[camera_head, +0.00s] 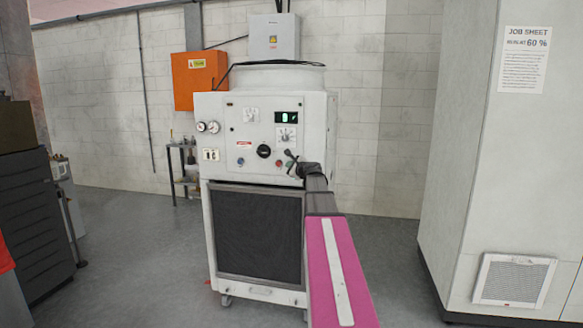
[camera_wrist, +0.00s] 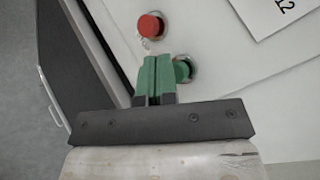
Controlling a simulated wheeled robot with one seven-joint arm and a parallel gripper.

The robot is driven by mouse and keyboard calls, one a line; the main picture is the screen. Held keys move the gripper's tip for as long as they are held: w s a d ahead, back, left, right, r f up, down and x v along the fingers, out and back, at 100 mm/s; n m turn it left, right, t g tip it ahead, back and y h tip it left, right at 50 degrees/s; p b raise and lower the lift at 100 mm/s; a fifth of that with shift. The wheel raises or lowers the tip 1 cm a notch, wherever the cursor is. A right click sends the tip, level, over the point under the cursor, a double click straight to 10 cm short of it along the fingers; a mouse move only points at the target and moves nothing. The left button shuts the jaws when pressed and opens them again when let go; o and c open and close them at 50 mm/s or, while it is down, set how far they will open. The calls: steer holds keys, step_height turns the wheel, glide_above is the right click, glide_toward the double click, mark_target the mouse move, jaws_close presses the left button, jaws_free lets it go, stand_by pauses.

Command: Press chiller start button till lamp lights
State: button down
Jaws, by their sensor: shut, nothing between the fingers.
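The chiller is a white cabinet (camera_head: 225,130) with a control panel on its upper front. In the wrist view a green button (camera_wrist: 183,69) in a metal ring sits on the panel, with a red button (camera_wrist: 150,26) to its upper left. The red button also shows in the head view (camera_head: 278,163). My gripper (camera_head: 291,160) is at the panel's lower right. Its green-padded fingers (camera_wrist: 153,62) are shut and empty, overlapping the left edge of the green button in the wrist view. I cannot tell whether they touch it. The green button looks dull, and no lit lamp is clear.
The panel also has a black knob (camera_head: 263,151), a blue button (camera_head: 240,162), a small display (camera_head: 286,117) and two gauges (camera_head: 207,127). A dark grille (camera_head: 257,235) is below. A large pale cabinet (camera_head: 463,150) stands at right.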

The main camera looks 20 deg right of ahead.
steer(key=shift+w+d, duration=0.25)
steer(key=shift+w, duration=0.1)
stand_by(0.5)
steer(key=shift+s, duration=0.1)
steer(key=shift+s+a, duration=0.5)
steer(key=shift+s, duration=0.15)
stand_by(0.3)
steer(key=s+a, duration=0.1)
steer(key=s, duration=0.1)
steer(key=s+a, duration=0.1)
steer(key=s, duration=0.1)
steer(key=shift+a, duration=0.4)
stand_by(0.6)
